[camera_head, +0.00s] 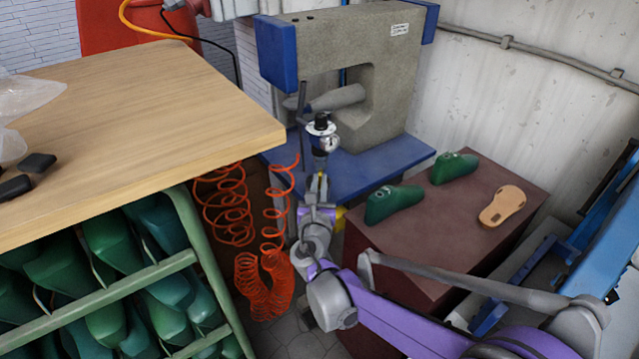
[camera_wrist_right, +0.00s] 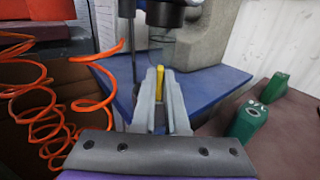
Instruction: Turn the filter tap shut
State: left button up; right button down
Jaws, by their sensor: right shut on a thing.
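The filter unit (camera_head: 322,136) with its round gauge and black knob stands in front of the grey machine in the head view. Its dark lower bowl (camera_wrist_right: 165,14) shows at the top of the right wrist view. The yellow filter tap (camera_wrist_right: 159,82) is a narrow lever between the fingers of my right gripper (camera_wrist_right: 160,92). The fingers are shut on it, just below the filter. In the head view my right gripper (camera_head: 318,184) reaches up to the underside of the filter, and its fingers hide most of the tap. My left gripper is out of view.
Coiled orange hose (camera_head: 265,285) hangs left of my right gripper. A wooden bench (camera_head: 140,110) stands at left, over a rack of green lasts. A blue machine table (camera_head: 385,160) lies behind the gripper. A brown box (camera_head: 420,235) at right carries green lasts and a tan sole (camera_head: 502,206).

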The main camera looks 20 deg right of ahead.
jog(key=shift+m, duration=0.3)
jog(key=m, duration=0.2)
jog(key=m+p, duration=0.1)
jog(key=m, duration=0.1)
jog(key=shift+s+d, duration=0.1)
jog(key=shift+d, duration=0.1)
jog(key=m+p, duration=0.1)
jog(key=m, duration=0.3)
jog(key=m+p, duration=0.1)
jog(key=m, duration=0.3)
jog(key=f+m, duration=0.1)
jog(key=m, duration=0.4)
jog(key=shift+s+d+f+p, duration=0.1)
jog(key=shift+d+p, duration=0.25)
jog(key=shift+p, duration=0.05)
jog(key=shift+m, duration=0.3)
jog(key=c, duration=0.9)
grip_release()
jog(key=shift+c, duration=0.2)
